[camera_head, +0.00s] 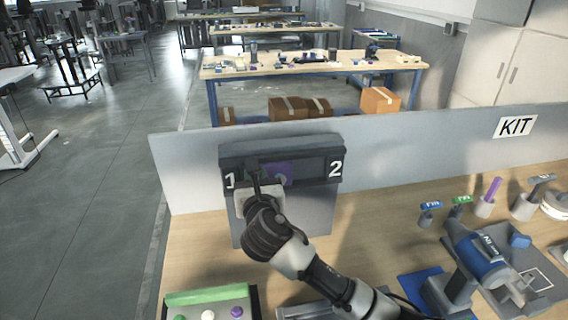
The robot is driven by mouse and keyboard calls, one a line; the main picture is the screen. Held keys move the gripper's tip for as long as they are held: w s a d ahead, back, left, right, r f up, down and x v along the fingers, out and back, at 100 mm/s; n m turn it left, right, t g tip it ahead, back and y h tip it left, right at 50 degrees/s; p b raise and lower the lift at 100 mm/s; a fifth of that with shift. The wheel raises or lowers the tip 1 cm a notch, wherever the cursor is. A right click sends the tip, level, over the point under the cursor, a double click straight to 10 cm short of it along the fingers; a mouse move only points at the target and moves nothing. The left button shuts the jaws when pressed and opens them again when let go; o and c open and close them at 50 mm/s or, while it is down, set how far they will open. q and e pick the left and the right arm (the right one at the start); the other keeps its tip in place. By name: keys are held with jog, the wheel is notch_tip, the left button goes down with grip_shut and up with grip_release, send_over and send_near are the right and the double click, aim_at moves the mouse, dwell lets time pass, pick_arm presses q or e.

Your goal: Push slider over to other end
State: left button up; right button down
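A dark grey slider box (325,150) is mounted on the light grey upright panel, with a white 1 at its left end and a white 2 at its right end. My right gripper (254,172), on the arm from the lower right, is at the left part of the recess, close to the 1. Its fingers cover this part, so the slider's handle and any contact are unclear. I cannot tell if the fingers are shut. My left gripper is not in view.
The workbench (375,245) holds a blue and grey device (480,258) and several small coloured parts at the right. A tray with a green bar (210,296) and coloured knobs lies at the front left. The panel (420,145) carries a KIT label.

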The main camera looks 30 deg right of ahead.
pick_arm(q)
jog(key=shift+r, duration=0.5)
pick_arm(e)
jog(key=shift+w+a, duration=0.25)
jog(key=shift+a, duration=0.8)
jog(key=c, duration=1.4)
grip_release()
jog(key=shift+a, duration=0.1)
jog(key=o, duration=0.4)
jog(key=shift+w+a, duration=0.15)
jog(key=shift+a, duration=0.05)
jog(key=shift+d, duration=0.1)
pick_arm(q)
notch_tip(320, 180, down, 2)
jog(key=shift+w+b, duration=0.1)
jog(key=shift+b, duration=0.75)
pick_arm(e)
jog(key=v, duration=1.1)
